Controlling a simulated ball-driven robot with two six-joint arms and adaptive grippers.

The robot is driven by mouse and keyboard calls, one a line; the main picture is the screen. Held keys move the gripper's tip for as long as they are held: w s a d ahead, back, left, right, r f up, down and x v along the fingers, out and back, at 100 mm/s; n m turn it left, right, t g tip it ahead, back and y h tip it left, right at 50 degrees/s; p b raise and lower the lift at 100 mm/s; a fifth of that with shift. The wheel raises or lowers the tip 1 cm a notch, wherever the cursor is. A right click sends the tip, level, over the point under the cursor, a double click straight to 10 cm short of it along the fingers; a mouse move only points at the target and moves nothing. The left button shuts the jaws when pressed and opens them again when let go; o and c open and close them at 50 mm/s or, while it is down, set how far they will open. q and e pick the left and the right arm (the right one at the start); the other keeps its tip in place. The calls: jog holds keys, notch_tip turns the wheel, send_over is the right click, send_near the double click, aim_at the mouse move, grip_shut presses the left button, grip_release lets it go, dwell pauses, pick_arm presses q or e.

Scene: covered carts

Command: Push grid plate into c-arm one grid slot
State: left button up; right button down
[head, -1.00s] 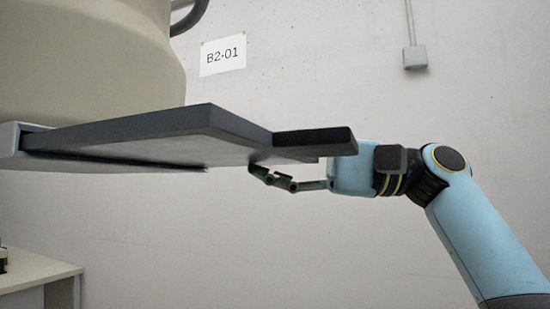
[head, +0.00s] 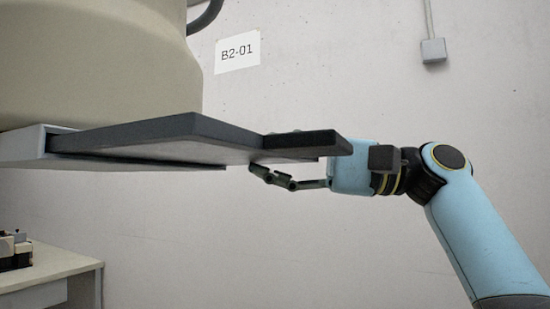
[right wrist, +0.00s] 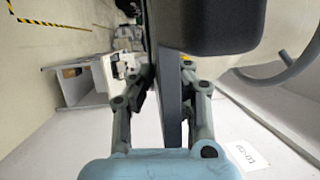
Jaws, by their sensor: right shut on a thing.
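The dark grey grid plate (head: 160,132) sits partly inside the slot of a light grey holder (head: 25,147) under the beige c-arm housing (head: 90,60). Much of the plate sticks out to the right and ends in a narrower handle (head: 305,142). My right gripper (head: 275,153) is shut on the handle, one finger below and the other mostly hidden behind it. In the right wrist view the two fingers (right wrist: 165,88) clasp the plate's edge from both sides. The slot's inside is hidden. My left gripper is not in view.
A pale table (head: 50,268) with a small device (head: 14,250) stands at the lower left, below the holder. The wall behind carries a B2-01 sign (head: 238,50) and a grey box (head: 433,50). The space under the plate is clear.

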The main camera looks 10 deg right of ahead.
aim_at(226, 161)
jog(key=shift+w+a, duration=0.65)
jog(key=shift+a, duration=0.3)
jog(key=shift+w+a, duration=0.6)
jog(key=shift+a, duration=0.3)
jog(key=shift+w+a, duration=0.65)
jog(key=shift+a, duration=0.3)
jog(key=c, duration=1.3)
grip_release()
jog(key=shift+r, duration=0.1)
jog(key=shift+o, duration=0.2)
jog(key=shift+r, duration=0.1)
jog(key=shift+r, duration=0.1)
jog(key=v, duration=1.2)
jog(key=shift+f, duration=0.3)
jog(key=shift+d, duration=0.1)
